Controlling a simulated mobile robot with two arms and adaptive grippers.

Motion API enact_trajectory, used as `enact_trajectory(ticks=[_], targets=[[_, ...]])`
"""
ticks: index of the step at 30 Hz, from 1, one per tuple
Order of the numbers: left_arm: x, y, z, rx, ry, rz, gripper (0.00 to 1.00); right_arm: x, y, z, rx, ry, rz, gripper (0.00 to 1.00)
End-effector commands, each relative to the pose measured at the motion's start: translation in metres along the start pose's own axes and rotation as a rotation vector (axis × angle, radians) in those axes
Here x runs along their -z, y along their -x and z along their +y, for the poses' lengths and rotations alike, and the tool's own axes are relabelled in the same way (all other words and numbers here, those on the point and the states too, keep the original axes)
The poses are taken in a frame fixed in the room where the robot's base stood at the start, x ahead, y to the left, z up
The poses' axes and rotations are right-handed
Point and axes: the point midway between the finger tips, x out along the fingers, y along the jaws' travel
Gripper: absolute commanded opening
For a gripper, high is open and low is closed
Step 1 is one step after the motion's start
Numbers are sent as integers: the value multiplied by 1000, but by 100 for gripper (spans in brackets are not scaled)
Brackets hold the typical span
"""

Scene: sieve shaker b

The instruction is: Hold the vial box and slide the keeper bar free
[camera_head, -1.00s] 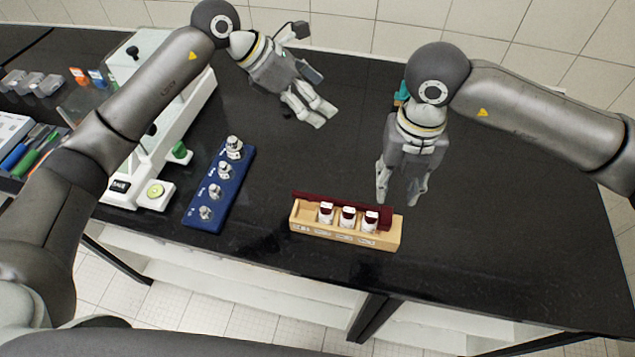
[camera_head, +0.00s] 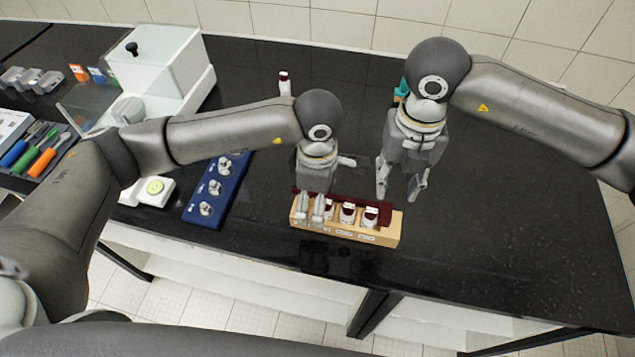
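The vial box (camera_head: 390,234) is a tan wooden block near the table's front edge, holding labelled vials (camera_head: 348,213) with dark red caps. A dark red bar (camera_head: 385,211), which looks like the keeper bar, runs along its back side. My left gripper (camera_head: 310,210) points down at the box's left end; its fingers cover the leftmost part. A narrow gap shows between them, but I cannot tell whether they touch or grip anything. My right gripper (camera_head: 400,192) is open and empty, behind and above the box's right end.
A blue tray (camera_head: 233,185) of metal weights lies left of the box, partly under my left arm. A white balance (camera_head: 165,75) stands behind it. A single vial (camera_head: 285,84) stands at the back. A teal item (camera_head: 401,88) sits behind my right gripper. The table's right side is clear.

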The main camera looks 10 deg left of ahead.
Motion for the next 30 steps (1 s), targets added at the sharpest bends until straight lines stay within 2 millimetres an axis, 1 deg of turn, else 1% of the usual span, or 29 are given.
enact_trajectory(ticks=[1,3,9,13,21,23,30], targets=[[0,-10,-1,3,1,-1,84,0,0,0,0,0,0,36],[0,-22,0,3,1,0,84,0,0,0,0,0,0,36],[0,-45,0,1,1,-2,84,0,0,0,0,0,0,36],[0,-51,0,-1,0,-2,84,0,0,0,0,0,0,36],[0,-52,0,-1,0,-2,84,0,0,0,0,0,0,36],[0,-52,0,-1,0,-2,78,0,0,0,0,0,0,36],[0,-52,0,-1,0,-2,47,0,0,0,0,0,0,36]])
